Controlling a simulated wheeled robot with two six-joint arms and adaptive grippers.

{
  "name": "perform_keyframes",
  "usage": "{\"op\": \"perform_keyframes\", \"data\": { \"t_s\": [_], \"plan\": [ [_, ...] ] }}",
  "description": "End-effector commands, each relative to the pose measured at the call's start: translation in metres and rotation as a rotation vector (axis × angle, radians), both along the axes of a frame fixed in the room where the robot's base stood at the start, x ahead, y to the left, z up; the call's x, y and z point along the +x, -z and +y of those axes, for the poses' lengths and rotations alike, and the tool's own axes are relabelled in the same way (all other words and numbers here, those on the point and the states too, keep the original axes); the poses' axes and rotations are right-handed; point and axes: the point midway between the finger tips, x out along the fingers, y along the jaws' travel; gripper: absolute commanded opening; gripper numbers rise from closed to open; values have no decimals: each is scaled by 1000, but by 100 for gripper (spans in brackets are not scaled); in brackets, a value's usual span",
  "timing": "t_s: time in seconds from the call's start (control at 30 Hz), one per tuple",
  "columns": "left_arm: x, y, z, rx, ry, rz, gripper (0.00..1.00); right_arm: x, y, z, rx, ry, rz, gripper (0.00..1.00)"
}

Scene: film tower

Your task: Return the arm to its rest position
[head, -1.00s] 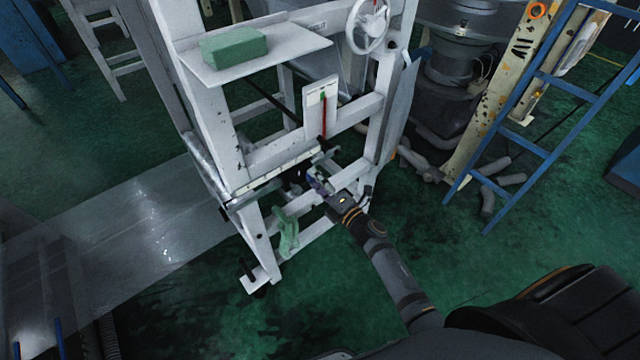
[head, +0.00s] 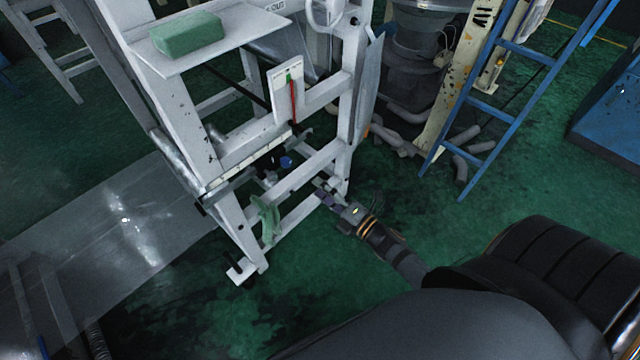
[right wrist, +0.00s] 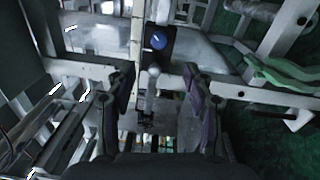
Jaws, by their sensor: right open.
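My right gripper (head: 326,194) is in front of the lower right part of the white frame (head: 226,165) in the head view. It is open, and I see nothing held in it. In the right wrist view its two dark fingers (right wrist: 160,98) stand apart. A blue knob (right wrist: 158,41) on a dark block shows beyond them, apart from the fingers. The same blue knob (head: 286,162) shows in the head view inside the frame, up and left of the gripper. My left gripper is not in view.
A green block (head: 187,34) lies on the frame's upper shelf. A green cloth (head: 266,219) hangs on the lower bar. A clear film sheet (head: 110,220) runs out to the left. A blue ladder (head: 492,105) stands at right. Green floor at lower centre is open.

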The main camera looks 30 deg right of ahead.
Motion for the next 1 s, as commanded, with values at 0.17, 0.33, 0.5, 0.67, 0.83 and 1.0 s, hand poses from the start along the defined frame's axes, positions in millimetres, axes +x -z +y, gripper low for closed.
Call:
{"op": "perform_keyframes", "data": {
  "t_s": [0.17, 0.33, 0.5, 0.67, 0.83, 1.0],
  "plan": [
    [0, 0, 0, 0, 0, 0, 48, 0, 0, 0, 0, 0, 0, 52],
    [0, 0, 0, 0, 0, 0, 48, 0, 26, -10, 50, 39, 74, 52],
    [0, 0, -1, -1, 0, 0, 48, -22, 142, -52, 303, 249, 403, 52],
    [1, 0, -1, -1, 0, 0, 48, -87, 266, -83, 599, 547, 745, 52],
    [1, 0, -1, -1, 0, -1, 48, -196, 371, -89, 882, 923, 1051, 52],
    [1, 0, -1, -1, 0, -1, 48, -300, 426, -75, 1069, 1271, 1243, 52]
  ]
}}
